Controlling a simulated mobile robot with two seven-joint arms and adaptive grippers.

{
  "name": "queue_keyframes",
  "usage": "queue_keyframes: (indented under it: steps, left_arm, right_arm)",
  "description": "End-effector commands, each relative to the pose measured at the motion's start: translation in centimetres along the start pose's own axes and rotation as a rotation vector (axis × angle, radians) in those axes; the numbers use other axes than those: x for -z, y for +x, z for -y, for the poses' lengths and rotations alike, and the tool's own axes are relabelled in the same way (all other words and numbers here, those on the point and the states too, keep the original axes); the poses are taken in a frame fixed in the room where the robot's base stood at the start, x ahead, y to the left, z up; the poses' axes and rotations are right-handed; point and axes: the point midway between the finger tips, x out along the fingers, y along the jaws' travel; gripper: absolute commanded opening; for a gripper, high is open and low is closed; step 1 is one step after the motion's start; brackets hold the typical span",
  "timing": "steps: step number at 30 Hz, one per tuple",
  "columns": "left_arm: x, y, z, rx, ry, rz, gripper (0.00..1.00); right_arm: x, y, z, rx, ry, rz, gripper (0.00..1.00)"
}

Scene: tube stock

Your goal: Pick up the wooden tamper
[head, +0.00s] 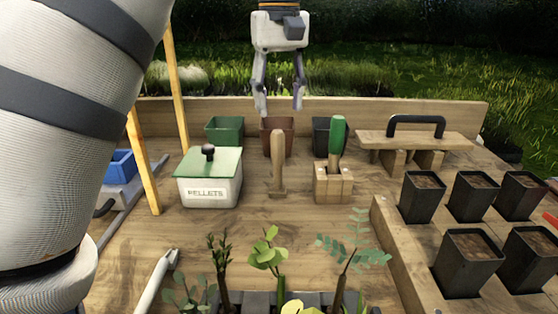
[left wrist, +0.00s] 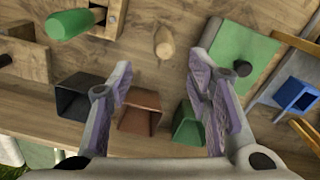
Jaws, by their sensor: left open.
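The wooden tamper (head: 278,160) stands upright on the bench, its round handle up and its wider foot on the wood. It stands between the pellets box and the wooden tool block. In the left wrist view its handle (left wrist: 164,42) shows end-on near the top middle, beyond the fingertips. My left gripper (head: 281,108) hangs fingers down, above and behind the tamper, over the small pots. It is open and empty. Its fingers (left wrist: 160,80) are spread apart in the left wrist view. My right gripper is not in view.
A white pellets box (head: 208,190) with green lid stands left of the tamper. A wooden block (head: 334,186) holding a green-handled tool (head: 337,135) stands right. Green, brown (head: 287,125) and black pots line the back. Seedlings are in front; black pots (head: 468,262) fill the right.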

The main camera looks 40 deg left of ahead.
Motion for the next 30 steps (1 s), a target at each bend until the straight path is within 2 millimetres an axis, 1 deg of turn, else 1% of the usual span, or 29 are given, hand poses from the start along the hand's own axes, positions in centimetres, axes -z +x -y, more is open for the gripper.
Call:
queue_keyframes:
  steps: [2, 6, 13, 18, 21, 26, 27, 29, 30]
  left_arm:
    - [-0.1, 1.1, 0.1, 0.002, 0.000, 0.003, 0.46]
    - [-0.1, 4.4, 0.1, 0.002, -0.001, 0.003, 0.46]
    - [-0.1, 7.7, 0.2, 0.002, 0.000, 0.002, 0.46]
    - [-0.1, 10.9, 0.4, 0.000, 0.001, 0.000, 0.46]
    - [-0.1, 11.8, 0.4, -0.001, 0.001, -0.001, 0.46]
    - [-0.1, 11.9, 0.3, -0.001, 0.001, -0.001, 0.46]
    - [-0.1, 11.9, 0.3, -0.001, 0.001, -0.001, 0.43]
    - [-0.1, 11.9, 0.3, -0.001, 0.001, -0.001, 0.30]
    - [-0.1, 11.9, 0.3, -0.001, 0.001, -0.001, 0.21]
  right_arm:
    - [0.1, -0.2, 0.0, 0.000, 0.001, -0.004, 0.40]
    - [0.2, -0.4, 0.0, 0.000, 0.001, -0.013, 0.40]
    - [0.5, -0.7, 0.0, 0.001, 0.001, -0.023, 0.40]
    - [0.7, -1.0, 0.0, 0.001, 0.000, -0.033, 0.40]
    - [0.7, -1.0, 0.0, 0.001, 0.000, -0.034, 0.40]
    - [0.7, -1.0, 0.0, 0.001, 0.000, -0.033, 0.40]
    - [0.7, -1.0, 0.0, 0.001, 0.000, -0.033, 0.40]
    - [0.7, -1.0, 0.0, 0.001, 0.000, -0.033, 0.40]
    - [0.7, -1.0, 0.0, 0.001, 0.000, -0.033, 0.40]
